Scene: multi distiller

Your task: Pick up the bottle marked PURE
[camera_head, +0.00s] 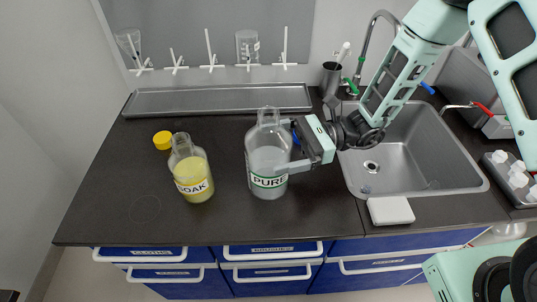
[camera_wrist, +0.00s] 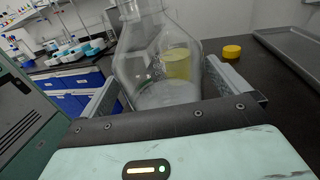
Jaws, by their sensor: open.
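The bottle marked PURE (camera_head: 268,158) is clear glass with pale liquid and a green-and-white label. It stands upright on the dark counter, left of the sink. My gripper (camera_head: 290,147) comes in from the right with its fingers level at the bottle's sides. In the wrist view the clear bottle (camera_wrist: 160,70) stands between the two open fingers, and its top runs out of the picture. Whether either finger touches the glass I cannot tell. A bottle marked SOAK (camera_head: 191,172) with yellow liquid stands to the left; it shows through the glass in the wrist view (camera_wrist: 178,64).
A yellow cap (camera_head: 162,140) lies behind the SOAK bottle. A long metal tray (camera_head: 218,99) lies along the back under a pegboard. The sink (camera_head: 420,155) is on the right, with a white block (camera_head: 390,211) at its front edge. The front left counter is clear.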

